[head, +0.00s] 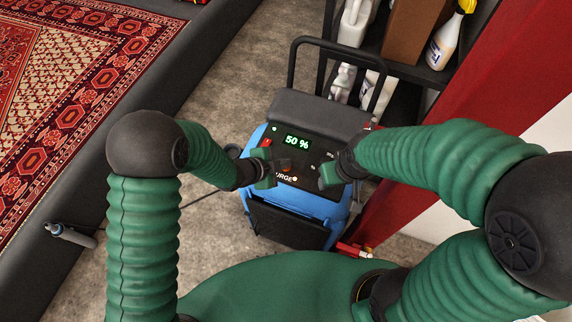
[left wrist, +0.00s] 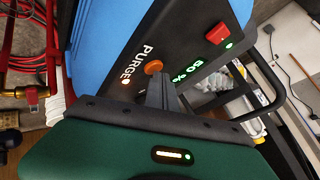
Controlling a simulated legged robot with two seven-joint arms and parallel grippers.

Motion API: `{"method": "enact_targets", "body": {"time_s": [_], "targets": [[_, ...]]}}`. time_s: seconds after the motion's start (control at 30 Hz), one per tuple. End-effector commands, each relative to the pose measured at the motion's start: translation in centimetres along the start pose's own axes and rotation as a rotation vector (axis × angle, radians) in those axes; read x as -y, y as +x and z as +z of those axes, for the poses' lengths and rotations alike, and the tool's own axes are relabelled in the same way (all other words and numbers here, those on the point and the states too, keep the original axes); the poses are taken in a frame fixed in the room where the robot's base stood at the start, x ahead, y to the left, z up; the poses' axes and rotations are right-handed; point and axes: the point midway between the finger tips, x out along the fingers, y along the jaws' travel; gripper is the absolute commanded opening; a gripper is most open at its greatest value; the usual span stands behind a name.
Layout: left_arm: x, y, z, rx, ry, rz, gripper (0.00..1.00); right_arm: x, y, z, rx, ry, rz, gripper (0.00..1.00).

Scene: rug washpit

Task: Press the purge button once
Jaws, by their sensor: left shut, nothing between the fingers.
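The purge button (left wrist: 153,67) is a round orange button on the machine's black panel, beside the white PURGE label (left wrist: 136,62) in the left wrist view. My left gripper (left wrist: 158,80) is shut and empty, its fingertips right by the button's lower edge; I cannot tell whether they touch it. In the head view my left gripper (head: 276,166) is over the panel and covers the label's first letter. The green display (head: 298,141) reads 50 %. My right gripper (head: 332,173) is at the panel's right side; its jaws are not clear.
A red switch (left wrist: 217,33) with a small green light sits on the same panel. The blue machine (head: 254,206) has a black handle (head: 291,66). A shelf with bottles (head: 446,40) stands behind, beside a red post (head: 482,110). A patterned rug (head: 50,75) lies at left.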

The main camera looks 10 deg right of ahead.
Motion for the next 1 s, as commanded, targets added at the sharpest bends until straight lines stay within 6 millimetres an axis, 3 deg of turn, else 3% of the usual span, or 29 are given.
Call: {"method": "enact_targets", "body": {"time_s": [0.83, 1.0], "targets": [[0.9, -1.3, -0.9, 0.001, 0.0, 0.0, 0.0, 0.0, -1.5, -0.4, 0.0, 0.0, 0.0, 0.55], [1.8, -2.4, -1.7, 0.0, 0.0, -0.001, 0.0, 0.0, -2.9, -0.7, 0.0, 0.0, 0.0, 0.55]]}}
